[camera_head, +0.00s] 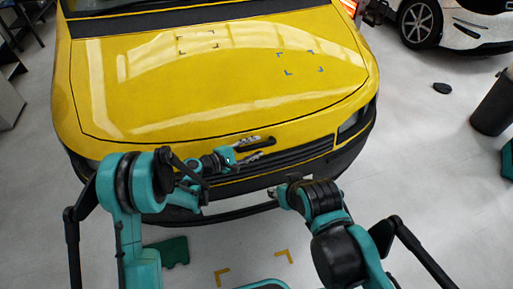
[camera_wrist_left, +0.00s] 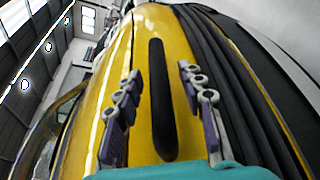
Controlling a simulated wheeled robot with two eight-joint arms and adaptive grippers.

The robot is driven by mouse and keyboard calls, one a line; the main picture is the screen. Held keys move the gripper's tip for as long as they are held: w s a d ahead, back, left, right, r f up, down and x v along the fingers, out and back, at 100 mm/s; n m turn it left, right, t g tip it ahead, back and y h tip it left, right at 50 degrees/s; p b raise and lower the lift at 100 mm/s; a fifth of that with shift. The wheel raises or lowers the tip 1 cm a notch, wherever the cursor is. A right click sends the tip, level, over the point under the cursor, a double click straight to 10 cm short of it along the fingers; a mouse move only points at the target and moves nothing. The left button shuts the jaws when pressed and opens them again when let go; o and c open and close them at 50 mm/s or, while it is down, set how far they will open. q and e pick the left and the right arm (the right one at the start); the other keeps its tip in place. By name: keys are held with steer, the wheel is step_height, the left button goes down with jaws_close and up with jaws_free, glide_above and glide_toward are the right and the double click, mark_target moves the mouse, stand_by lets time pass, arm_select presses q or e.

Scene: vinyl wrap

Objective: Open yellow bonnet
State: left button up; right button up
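The yellow bonnet (camera_head: 220,85) is shut on the yellow car in the head view, and fills the left-middle of the left wrist view (camera_wrist_left: 133,55). A black handle (camera_head: 258,141) sits at its front edge. In the left wrist view the handle (camera_wrist_left: 160,95) appears as a long dark bar between my two fingers. My left gripper (camera_head: 254,157) is open just in front of the handle, with a gap on each side; its fingers also show in the wrist view (camera_wrist_left: 162,105). Contact is not visible. My right gripper (camera_head: 274,193) is low before the bumper; its fingers are too small to read.
The dark grille (camera_head: 290,160) and bumper (camera_head: 352,152) lie close to both grippers. Yellow corner marks (camera_head: 283,256) and a green piece (camera_head: 172,252) are on the floor. A white car (camera_head: 460,28) and a dark bin (camera_head: 492,105) stand right. Floor between is mostly free.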

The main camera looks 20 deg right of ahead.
arm_select(q)
steer(key=shift+w+d+f, duration=0.1)
steer(key=shift+w+d, duration=0.15)
steer(key=shift+d, duration=0.4)
jaws_close()
